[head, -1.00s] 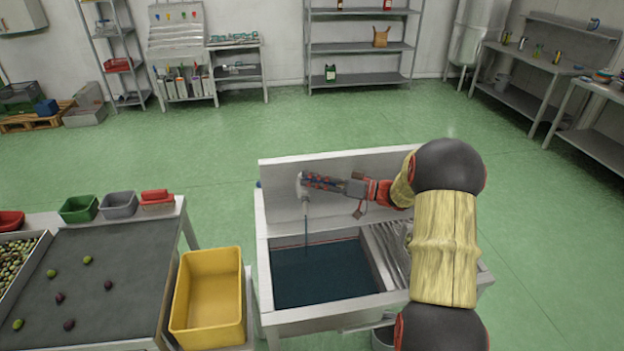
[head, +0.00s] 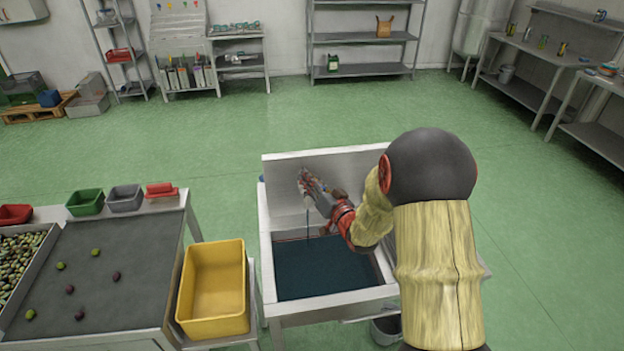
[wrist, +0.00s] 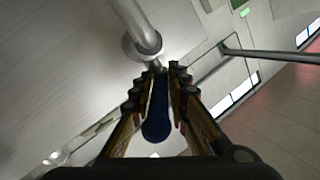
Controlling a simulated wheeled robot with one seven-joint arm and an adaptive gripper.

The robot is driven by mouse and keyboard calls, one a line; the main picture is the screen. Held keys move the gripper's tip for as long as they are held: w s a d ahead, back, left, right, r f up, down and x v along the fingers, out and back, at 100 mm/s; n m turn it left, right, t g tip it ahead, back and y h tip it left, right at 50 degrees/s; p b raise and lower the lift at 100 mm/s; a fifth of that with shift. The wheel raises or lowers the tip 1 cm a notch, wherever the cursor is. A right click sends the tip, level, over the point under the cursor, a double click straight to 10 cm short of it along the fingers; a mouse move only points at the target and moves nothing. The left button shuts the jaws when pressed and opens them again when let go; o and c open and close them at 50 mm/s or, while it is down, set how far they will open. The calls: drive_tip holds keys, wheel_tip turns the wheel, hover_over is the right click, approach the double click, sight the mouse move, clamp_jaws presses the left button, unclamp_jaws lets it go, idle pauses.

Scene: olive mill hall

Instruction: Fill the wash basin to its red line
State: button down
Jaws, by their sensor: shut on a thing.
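The wash basin (head: 334,307) is a pale sink with a back panel. Dark water (head: 325,275) stands in it. A thin reddish line shows along its back inner wall, just above the water; the exact gap is too small to tell. A thin dark stream (head: 308,228) hangs below the tap. In the wrist view the metal tap pipe (wrist: 138,28) is just beyond my fingertips. My gripper (head: 310,183) is at the tap in front of the back panel. In the wrist view its fingers are shut on a blue handle (wrist: 157,120). My forearm hides the basin's right side.
A yellow crate (head: 186,290) stands left of the basin. Further left is a sorting table (head: 105,290) with olives and small bins. A grey bucket (head: 388,328) is below the basin's front right. The green floor behind is clear.

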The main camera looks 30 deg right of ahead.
drive_tip(key=m+h+b, duration=0.1)
drive_tip(key=h, duration=0.1)
drive_tip(key=a+m+h+b, duration=0.1)
drive_tip(key=m+h, duration=0.1)
drive_tip(key=shift+w+r+h, duration=0.15)
drive_tip(key=shift+h, duration=0.15)
drive_tip(key=shift+a+r+m+g+h+b, duration=0.15)
drive_tip(key=shift+m+g+h+b, duration=0.2)
drive_tip(key=shift+h+b, duration=0.25)
drive_tip(key=shift+r+m+h, duration=0.1)
drive_tip(key=shift+m+h, duration=0.15)
drive_tip(key=shift+h, duration=0.15)
drive_tip(key=c, duration=2.1)
unclamp_jaws()
drive_tip(key=shift+w, duration=0.1)
drive_tip(key=o, duration=0.3)
drive_tip(key=shift+f, duration=0.2)
drive_tip(key=shift+f, duration=0.1)
